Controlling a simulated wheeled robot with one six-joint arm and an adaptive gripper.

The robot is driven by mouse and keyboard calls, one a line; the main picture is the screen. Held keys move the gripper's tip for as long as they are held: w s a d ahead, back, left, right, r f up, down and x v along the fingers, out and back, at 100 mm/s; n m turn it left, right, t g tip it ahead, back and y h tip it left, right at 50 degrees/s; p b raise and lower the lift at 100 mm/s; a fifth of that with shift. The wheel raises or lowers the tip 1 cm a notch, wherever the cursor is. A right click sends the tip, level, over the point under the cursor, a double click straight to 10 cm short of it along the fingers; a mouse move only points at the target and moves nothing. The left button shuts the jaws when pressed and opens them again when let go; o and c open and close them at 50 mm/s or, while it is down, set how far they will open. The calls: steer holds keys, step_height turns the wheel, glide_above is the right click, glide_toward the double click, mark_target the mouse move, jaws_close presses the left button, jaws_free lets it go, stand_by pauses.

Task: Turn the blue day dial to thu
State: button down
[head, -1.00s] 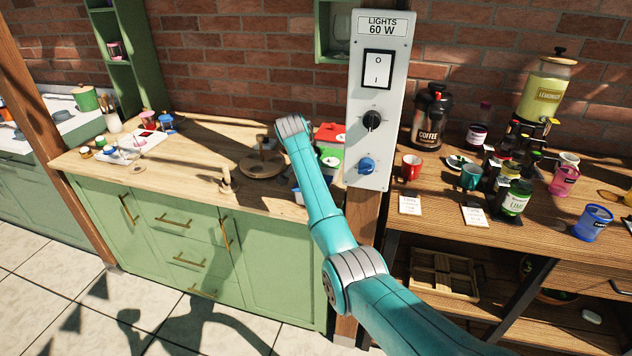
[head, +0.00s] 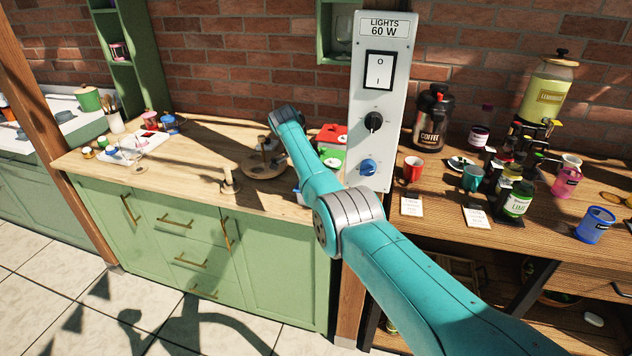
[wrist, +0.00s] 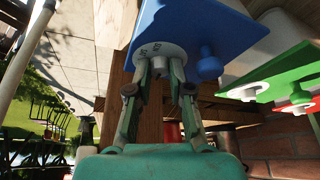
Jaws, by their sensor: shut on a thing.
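In the wrist view a blue box face (wrist: 190,22) carries a white lettered dial (wrist: 158,48) and a blue knob (wrist: 207,66). My gripper (wrist: 160,70) has its two fingers on either side of the white dial and is shut on it. The fingers cover part of the dial. Its lettering is too small and tilted to read for certain, so I cannot tell the day. In the head view a sliver of the blue box (head: 297,196) shows beside my arm, which hides my gripper and the dial.
Green (head: 331,156) and red (head: 332,133) boxes stand behind the blue one; their dials and knobs show in the wrist view. A grey lights panel (head: 378,100) on a post stands close right of my arm. A round wooden holder (head: 265,170) sits on the counter.

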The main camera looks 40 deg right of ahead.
stand_by(0.4)
steer(key=c, duration=1)
jaws_free()
steer(key=shift+c, duration=0.2)
